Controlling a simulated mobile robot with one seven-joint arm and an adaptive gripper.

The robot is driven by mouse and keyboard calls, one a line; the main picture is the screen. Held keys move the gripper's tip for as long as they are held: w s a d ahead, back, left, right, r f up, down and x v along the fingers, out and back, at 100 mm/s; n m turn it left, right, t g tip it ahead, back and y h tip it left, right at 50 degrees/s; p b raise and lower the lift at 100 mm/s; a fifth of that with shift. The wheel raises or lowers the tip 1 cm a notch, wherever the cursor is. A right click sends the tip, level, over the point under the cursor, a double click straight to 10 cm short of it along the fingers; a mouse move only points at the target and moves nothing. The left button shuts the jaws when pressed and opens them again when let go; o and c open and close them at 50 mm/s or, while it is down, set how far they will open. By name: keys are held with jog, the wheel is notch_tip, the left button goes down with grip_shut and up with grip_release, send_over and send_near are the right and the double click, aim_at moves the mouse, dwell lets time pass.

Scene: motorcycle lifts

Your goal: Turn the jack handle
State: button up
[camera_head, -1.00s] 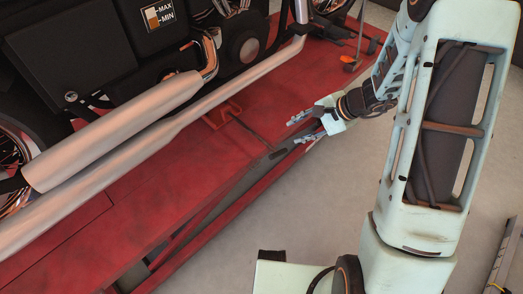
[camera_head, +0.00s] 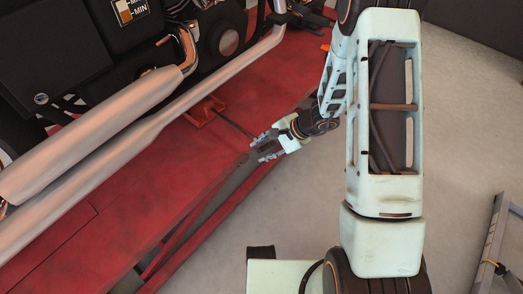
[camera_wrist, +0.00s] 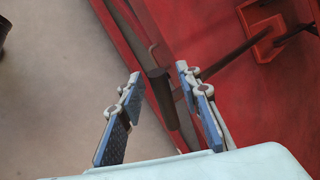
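The jack shows as a small orange-red bracket (camera_head: 203,110) on the red lift, with a thin dark rod (camera_head: 237,128) running from it to the lift's edge. In the wrist view the bracket (camera_wrist: 266,32) is at the upper right. The rod leads to a dark jack handle (camera_wrist: 165,99) at the platform edge. My gripper (camera_head: 262,148) is at the rod's outer end in the head view and hides the handle there. In the wrist view my gripper (camera_wrist: 158,75) is open, and the handle appears between its two blue-padded fingers. I see no clear contact.
A motorcycle with a long silver exhaust (camera_head: 130,125) stands on the red lift platform (camera_head: 120,210). Lift frame bars run below its edge. Grey floor (camera_head: 300,215) is clear beside the lift. A metal frame (camera_head: 488,245) lies at the lower right.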

jog(key=shift+a+f, duration=0.1)
jog(key=shift+c, duration=0.5)
grip_shut()
jog(key=shift+p, duration=0.3)
